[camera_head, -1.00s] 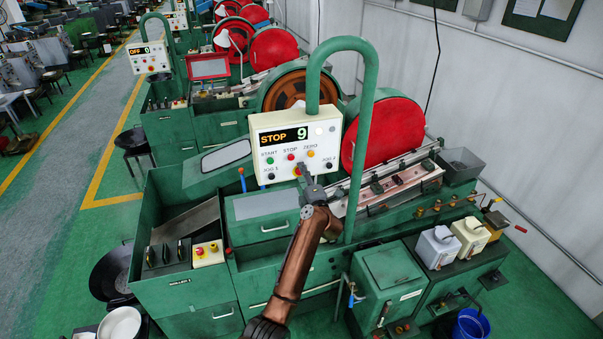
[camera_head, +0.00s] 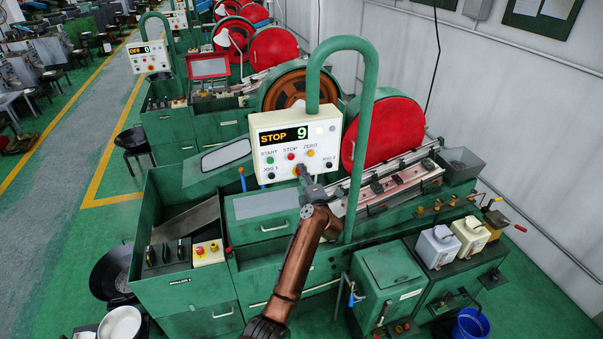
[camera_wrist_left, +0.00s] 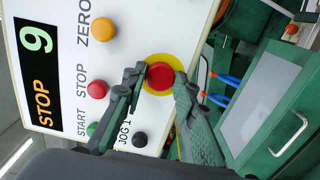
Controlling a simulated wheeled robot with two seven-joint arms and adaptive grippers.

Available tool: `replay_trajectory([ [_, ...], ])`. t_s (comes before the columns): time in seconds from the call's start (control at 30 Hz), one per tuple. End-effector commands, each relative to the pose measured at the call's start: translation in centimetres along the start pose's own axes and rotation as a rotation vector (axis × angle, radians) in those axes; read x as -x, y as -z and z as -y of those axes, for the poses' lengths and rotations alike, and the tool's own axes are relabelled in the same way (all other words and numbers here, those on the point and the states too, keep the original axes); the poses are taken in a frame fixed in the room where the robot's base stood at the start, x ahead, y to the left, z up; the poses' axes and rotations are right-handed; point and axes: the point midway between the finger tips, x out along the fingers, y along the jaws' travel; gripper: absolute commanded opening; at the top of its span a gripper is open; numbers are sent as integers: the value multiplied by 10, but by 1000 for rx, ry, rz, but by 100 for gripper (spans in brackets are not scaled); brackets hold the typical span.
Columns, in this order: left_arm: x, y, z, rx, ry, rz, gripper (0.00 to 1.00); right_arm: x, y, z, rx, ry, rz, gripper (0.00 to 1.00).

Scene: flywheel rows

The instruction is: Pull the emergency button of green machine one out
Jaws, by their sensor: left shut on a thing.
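The nearest green machine (camera_head: 195,295) carries a white control panel (camera_head: 280,140) whose display reads STOP 9. In the left wrist view, the round red emergency button (camera_wrist_left: 160,75) sits on a yellow ring on the panel (camera_wrist_left: 60,20). My left gripper (camera_head: 302,172) is at the panel's lower edge; in the left wrist view its dark fingers (camera_wrist_left: 158,82) stand on either side of the red button, shut on it. In the head view the gripper largely hides this button. My right gripper is not in view.
START, STOP, ZERO and JOG buttons lie close around the gripper. A green curved pipe (camera_head: 362,130) rises just right of the panel. A yellow box (camera_head: 208,253) with buttons sits on the machine's lower left. A green machine (camera_head: 215,122) stands behind. The left aisle is clear.

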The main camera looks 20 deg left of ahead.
Motion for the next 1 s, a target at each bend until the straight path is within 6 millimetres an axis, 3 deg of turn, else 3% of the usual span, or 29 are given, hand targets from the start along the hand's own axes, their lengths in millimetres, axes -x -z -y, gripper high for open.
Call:
replay_trajectory([
  [0.73, 6, 0, 1, -1, 2, 0, 3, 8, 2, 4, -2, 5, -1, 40],
  [0.77, 6, 0, 1, -1, 2, -1, 28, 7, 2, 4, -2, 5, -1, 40],
  [1.0, 6, 0, 1, -1, 1, 0, 41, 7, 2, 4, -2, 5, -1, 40],
])
